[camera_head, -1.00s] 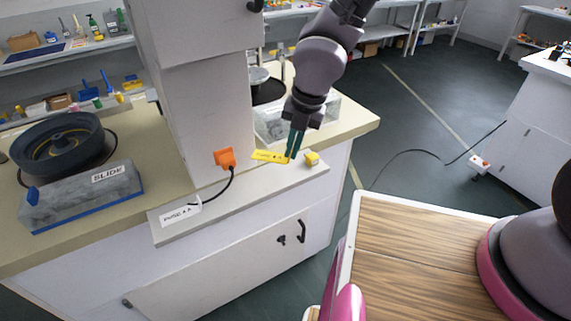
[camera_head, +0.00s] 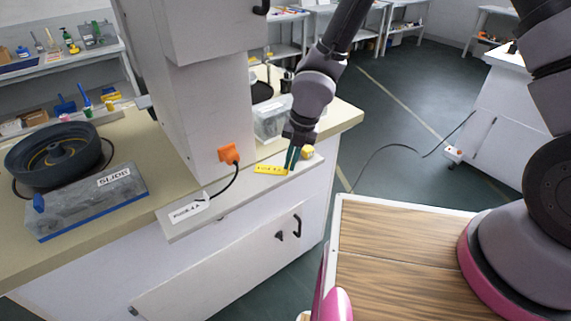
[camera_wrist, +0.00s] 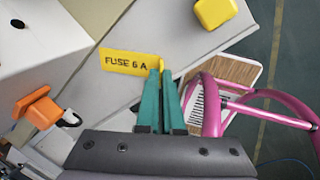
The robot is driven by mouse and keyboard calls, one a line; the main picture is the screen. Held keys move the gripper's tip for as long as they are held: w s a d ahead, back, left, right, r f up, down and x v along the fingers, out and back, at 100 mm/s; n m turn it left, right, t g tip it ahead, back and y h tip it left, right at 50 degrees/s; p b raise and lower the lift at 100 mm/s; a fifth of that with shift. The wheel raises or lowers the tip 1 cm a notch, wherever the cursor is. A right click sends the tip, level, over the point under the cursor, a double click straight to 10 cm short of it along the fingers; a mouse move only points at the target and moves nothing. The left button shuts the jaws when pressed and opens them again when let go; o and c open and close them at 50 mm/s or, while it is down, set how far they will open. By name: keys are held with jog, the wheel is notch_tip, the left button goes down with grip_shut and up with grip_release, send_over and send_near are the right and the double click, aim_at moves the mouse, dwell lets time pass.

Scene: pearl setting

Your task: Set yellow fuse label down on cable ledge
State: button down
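The yellow fuse label (camera_head: 270,169), marked "FUSE 6 A", shows flat at the front cable ledge (camera_head: 236,203). In the wrist view the label (camera_wrist: 128,62) extends left from the fingertips, over the pale ledge (camera_wrist: 182,32). My gripper (camera_head: 291,168) points down at the label's right end. In the wrist view its green fingers (camera_wrist: 162,74) are close together with the label's end at their tips, and look shut on it. I cannot tell whether the label touches the ledge or is just above it.
A yellow block (camera_head: 307,152) sits on the ledge right of the label. An orange plug (camera_head: 229,153) with a black cable is on the column behind. A clear bin (camera_head: 272,120) stands behind my gripper.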

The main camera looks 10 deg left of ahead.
jog(key=c, duration=1.3)
grip_release()
jog(key=shift+d, duration=0.1)
jog(key=shift+c, duration=0.2)
jog(key=shift+r, duration=0.1)
jog(key=v, duration=1.1)
jog(key=shift+r, duration=0.4)
jog(key=w+d+r+m+t+h, duration=0.15)
jog(key=w+d+r+m, duration=0.25)
jog(key=d+r+m, duration=0.45)
jog(key=w+d+r+m+t+h, duration=0.1)
jog(key=w+d+r+m+t, duration=0.15)
jog(key=d+r+m, duration=0.6)
jog(key=s+d+r+m+t+y, duration=0.1)
jog(key=s+d+r+m, duration=0.3)
jog(key=m, duration=0.8)
jog(key=s+d+r+m+t+y, duration=0.1)
jog(key=s+d+r+m+t, duration=0.1)
jog(key=s+d+r+m, duration=0.3)
jog(key=d+r+m, duration=0.3)
jog(key=d+m, duration=0.4)
jog(key=d, duration=0.1)
jog(key=shift+r, duration=0.2)
jog(key=shift+s+d, duration=0.1)
jog(key=shift+s, duration=0.05)
